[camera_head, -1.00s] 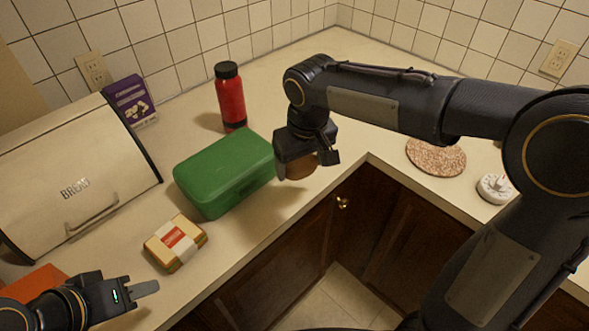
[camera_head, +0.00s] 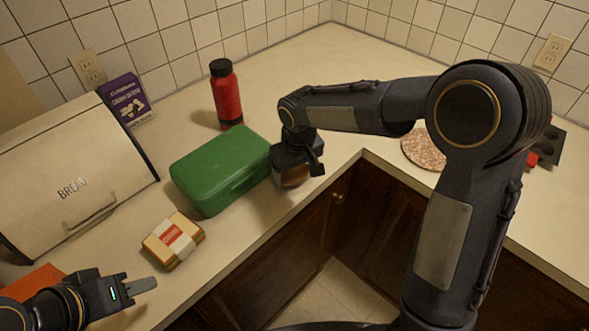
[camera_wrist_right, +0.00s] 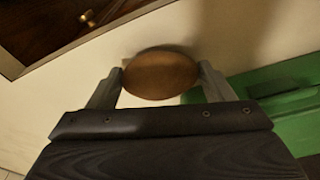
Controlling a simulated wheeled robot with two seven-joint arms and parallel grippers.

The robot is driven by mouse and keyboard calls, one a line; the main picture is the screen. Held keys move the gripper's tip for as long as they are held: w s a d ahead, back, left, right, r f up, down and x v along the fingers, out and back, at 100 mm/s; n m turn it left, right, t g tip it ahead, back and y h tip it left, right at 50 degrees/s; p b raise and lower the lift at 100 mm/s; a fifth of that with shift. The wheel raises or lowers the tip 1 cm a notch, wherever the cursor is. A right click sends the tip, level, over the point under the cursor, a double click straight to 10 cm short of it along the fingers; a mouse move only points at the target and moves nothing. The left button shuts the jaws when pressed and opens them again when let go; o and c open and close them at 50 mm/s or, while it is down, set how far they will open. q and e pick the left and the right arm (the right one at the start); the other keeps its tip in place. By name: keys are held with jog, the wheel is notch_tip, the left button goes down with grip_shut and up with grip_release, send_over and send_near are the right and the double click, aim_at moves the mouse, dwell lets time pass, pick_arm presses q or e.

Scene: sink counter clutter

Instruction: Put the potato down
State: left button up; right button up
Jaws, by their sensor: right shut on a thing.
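The brown potato (camera_head: 293,177) is between the fingers of my right gripper (camera_head: 296,172), beside the right end of the green box and near the counter's front edge. In the right wrist view the potato (camera_wrist_right: 160,75) sits between both fingertips, with pale counter behind it. I cannot tell whether it touches the counter. My left gripper (camera_head: 142,286) is at the lower left, in front of the wrapped sandwich. I cannot make out a gap between its fingers.
The green box (camera_head: 222,168) stands just left of the right gripper. A wrapped sandwich (camera_head: 173,240), red bottle (camera_head: 226,95), bread box (camera_head: 75,180) and purple box (camera_head: 126,98) are on the left counter. A round speckled mat (camera_head: 423,150) lies right. Counter behind the gripper is clear.

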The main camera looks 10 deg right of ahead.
jog(key=shift+f, duration=0.2)
jog(key=o, duration=1.1)
jog(key=shift+c, duration=0.2)
